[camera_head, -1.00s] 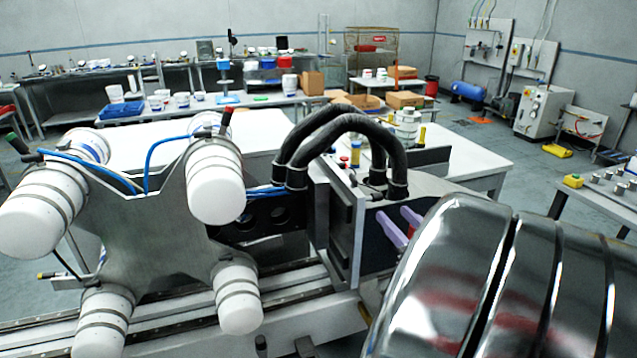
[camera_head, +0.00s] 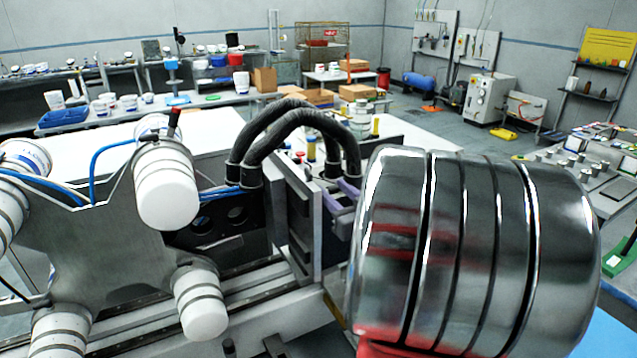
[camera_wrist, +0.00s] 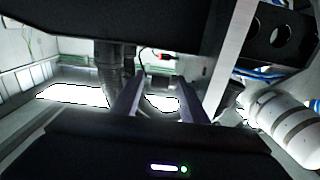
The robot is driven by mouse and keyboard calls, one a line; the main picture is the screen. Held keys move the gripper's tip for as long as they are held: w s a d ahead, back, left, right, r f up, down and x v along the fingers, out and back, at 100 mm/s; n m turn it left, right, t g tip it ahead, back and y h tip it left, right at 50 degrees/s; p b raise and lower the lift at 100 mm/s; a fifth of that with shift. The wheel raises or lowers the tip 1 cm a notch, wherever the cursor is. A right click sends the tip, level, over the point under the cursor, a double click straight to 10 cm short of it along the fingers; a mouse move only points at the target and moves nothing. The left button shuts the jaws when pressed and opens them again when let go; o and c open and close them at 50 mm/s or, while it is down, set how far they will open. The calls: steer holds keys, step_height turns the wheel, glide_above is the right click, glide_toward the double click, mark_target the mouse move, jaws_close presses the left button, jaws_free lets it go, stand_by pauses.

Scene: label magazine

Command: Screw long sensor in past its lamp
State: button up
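My gripper (camera_wrist: 158,82) shows in the wrist view as two purple-grey fingers, apart, with nothing visible between them. In the head view its purple fingers (camera_head: 343,196) reach toward a grey upright block, partly hidden by my shiny arm link. A thin dark rod with a red tip (camera_head: 175,124) stands by a white-capped cylinder with a blue cable; I cannot tell whether it is the long sensor. A small red-and-black piece (camera_wrist: 160,56) shows beyond the fingers in the wrist view. I cannot make out the sensor's lamp.
A star-shaped metal plate (camera_head: 95,240) carries several white-capped cylinders. Thick black hoses (camera_head: 300,125) arch over to the grey block (camera_head: 301,215). A rail lies below. White tables (camera_head: 215,125) stand behind; a side bench (camera_head: 590,165) holds small metal parts.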

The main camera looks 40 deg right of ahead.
steer(key=shift+x, duration=2.6)
steer(key=shift+c, duration=0.3)
jaws_close()
